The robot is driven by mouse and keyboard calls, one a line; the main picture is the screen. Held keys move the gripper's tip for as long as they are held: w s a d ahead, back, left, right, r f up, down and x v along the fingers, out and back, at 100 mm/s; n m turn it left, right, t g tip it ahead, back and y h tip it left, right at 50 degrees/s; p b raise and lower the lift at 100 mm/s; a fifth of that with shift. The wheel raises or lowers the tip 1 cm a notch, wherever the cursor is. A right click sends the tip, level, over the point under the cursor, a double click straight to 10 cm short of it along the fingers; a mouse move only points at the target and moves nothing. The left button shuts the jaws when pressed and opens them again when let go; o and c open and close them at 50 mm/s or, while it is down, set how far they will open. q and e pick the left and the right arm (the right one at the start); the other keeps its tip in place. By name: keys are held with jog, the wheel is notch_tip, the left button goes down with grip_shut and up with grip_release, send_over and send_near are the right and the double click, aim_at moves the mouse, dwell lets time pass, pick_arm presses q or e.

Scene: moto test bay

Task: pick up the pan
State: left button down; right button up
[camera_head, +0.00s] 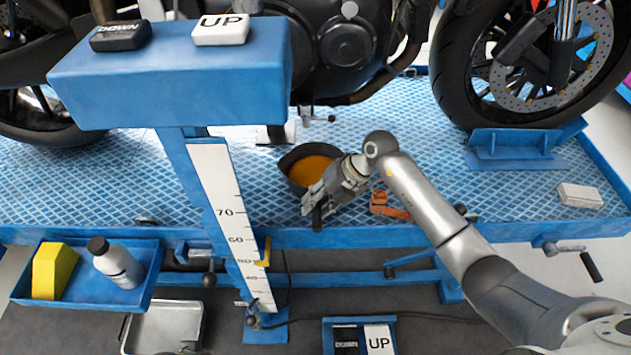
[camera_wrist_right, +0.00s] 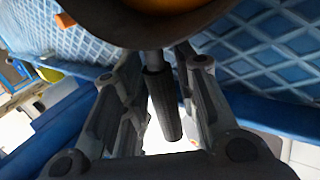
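The pan (camera_head: 287,165) is dark and round, with orange-brown liquid inside. It stands on the blue lift platform under the motorcycle. Its underside and rim also show at the top of the right wrist view (camera_wrist_right: 105,22). Its dark handle (camera_wrist_right: 164,105) points toward me, past the platform's front edge. My right gripper (camera_head: 312,200) is at the handle, partly covering the pan's right side in the head view. In the wrist view its fingers (camera_wrist_right: 163,80) stand on both sides of the handle, with gaps showing. My left gripper is not in view.
An orange-red part (camera_head: 388,206) lies right of my gripper on the platform. A blue control post (camera_head: 170,75) with DOWN and UP buttons stands left of the pan. The motorcycle engine (camera_head: 345,45) is above. A blue side tray (camera_head: 130,295) holds a bottle and a yellow block.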

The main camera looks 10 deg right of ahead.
grip_shut()
jog(key=shift+r, duration=0.1)
jog(key=shift+w+r, duration=0.1)
jog(key=shift+r, duration=0.05)
